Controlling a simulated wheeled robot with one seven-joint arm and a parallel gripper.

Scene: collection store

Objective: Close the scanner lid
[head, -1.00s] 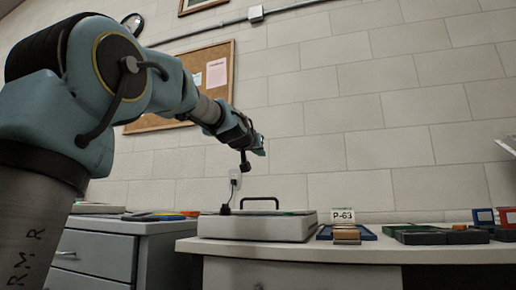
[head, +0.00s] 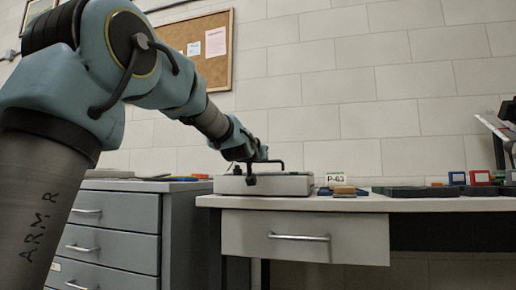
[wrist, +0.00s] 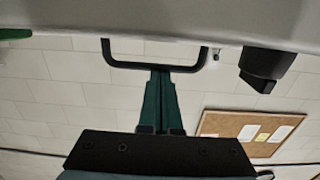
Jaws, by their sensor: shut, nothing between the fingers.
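The lid looks roughly flat on the body; I cannot tell whether a gap remains. In the wrist view, the handle (wrist: 120,64) hangs upside down from the pale lid surface (wrist: 160,18). My gripper (head: 264,153) is at the handle, low over the scanner. Its green fingers (wrist: 160,75) are together and empty, with the tips at the handle's bar; contact is unclear.
The desk (head: 420,204) has a drawer (head: 300,226) below. A P-63 card (head: 338,179), dark trays (head: 420,191) and small red and blue boxes (head: 480,177) lie right of the scanner. A grey drawer cabinet (head: 110,235) stands left. A corkboard (head: 190,45) hangs on the wall.

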